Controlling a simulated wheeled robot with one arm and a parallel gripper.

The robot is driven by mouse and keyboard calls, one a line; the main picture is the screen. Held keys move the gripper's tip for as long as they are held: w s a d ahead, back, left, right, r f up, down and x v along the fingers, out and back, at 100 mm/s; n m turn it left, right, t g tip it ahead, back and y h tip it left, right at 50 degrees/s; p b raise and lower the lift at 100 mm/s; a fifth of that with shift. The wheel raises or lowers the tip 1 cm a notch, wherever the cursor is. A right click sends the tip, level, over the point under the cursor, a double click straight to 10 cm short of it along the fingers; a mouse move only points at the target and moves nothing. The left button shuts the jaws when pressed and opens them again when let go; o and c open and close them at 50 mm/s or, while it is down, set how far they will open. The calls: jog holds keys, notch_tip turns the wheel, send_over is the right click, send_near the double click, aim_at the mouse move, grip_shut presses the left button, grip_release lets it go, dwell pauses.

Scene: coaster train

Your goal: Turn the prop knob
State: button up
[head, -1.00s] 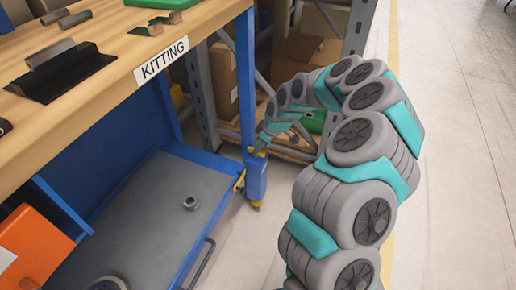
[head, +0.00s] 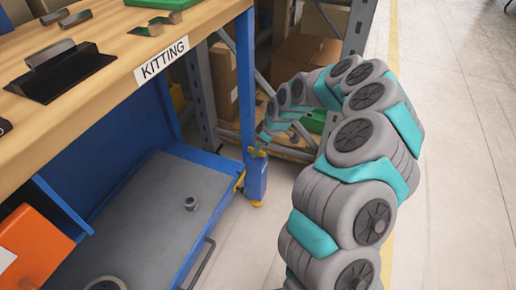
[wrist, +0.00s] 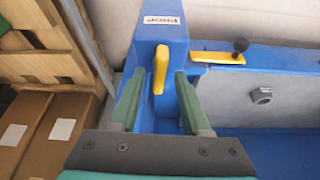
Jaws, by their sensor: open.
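In the wrist view, a yellow elongated knob (wrist: 161,68) stands out from the face of a blue post (wrist: 165,32) with a small white label above it. My gripper (wrist: 159,74) is open, with one green finger on each side of the knob. A gap shows between the knob and each finger, so it does not look gripped. In the head view, the blue post (head: 257,182) is at the corner of the blue workbench. My gripper (head: 262,143) is small there and reaches the top of the post, its fingers hard to make out.
A yellow latch plate with a black knob (wrist: 240,46) sits right of the post. A grey tray (head: 150,205) holds a metal nut (head: 191,203). The wooden KITTING bench top (head: 110,50) is at left. Cardboard boxes (wrist: 45,130) stand left of my gripper. Open floor (head: 455,150) lies right.

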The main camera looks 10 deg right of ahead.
aim_at(265, 153)
jog(key=v, duration=0.7)
jog(key=shift+r, duration=0.1)
jog(key=shift+s+d+r, duration=0.1)
jog(key=shift+d+r, duration=0.05)
jog(key=shift+r, duration=0.1)
jog(key=s+a+r+m+g, duration=0.1)
jog(key=s+a+r, duration=0.2)
jog(key=s+r, duration=0.3)
jog(key=s+a+r+m+g, duration=0.1)
jog(key=s+a+r, duration=0.35)
jog(key=s, duration=0.45)
jog(key=s+d+r+m+g+h, duration=0.1)
jog(key=s+m, duration=0.3)
jog(key=s, duration=0.9)
jog(key=s+d+m+g+h, duration=0.1)
jog(key=s+d+m+h, duration=0.1)
jog(key=s, duration=1.1)
jog(key=shift+s+d+r+m+g, duration=0.2)
jog(key=shift+d+r+m+g, duration=0.15)
jog(key=shift+d+m, duration=0.5)
jog(key=shift+a, duration=0.2)
